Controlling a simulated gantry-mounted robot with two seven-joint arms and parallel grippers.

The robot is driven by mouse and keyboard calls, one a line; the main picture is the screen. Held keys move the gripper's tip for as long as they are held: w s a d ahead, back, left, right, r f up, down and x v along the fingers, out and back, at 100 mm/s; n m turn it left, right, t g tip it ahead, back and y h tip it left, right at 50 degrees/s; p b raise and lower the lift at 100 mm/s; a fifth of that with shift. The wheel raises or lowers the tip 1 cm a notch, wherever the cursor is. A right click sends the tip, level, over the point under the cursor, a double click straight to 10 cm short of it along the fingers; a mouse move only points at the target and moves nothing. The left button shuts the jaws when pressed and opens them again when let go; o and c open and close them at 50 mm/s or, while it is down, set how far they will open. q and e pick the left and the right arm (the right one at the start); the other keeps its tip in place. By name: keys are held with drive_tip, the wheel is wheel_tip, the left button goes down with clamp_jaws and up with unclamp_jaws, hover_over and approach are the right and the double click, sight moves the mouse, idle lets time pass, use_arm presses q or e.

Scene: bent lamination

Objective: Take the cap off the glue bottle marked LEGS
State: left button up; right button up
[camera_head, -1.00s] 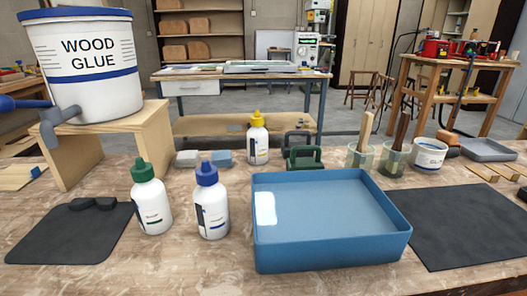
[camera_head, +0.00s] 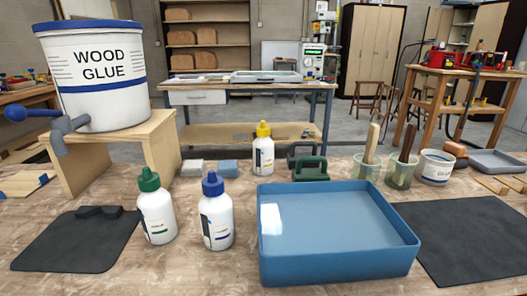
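Three white glue bottles stand upright on the bench, each with a cap on. One with a green cap (camera_head: 157,216) stands at the front left. One with a blue cap (camera_head: 217,221) stands just to its right, apart from it. One with a yellow cap (camera_head: 263,156) stands farther back. Their labels are too small or turned too far to read, so I cannot tell which is marked LEGS. Neither of my grippers is in view.
A blue tray (camera_head: 340,279) stands right of the bottles, between two dark mats (camera_head: 75,246) (camera_head: 460,237). A wood glue bucket (camera_head: 98,88) sits on a wooden stand (camera_head: 162,150) at the left.

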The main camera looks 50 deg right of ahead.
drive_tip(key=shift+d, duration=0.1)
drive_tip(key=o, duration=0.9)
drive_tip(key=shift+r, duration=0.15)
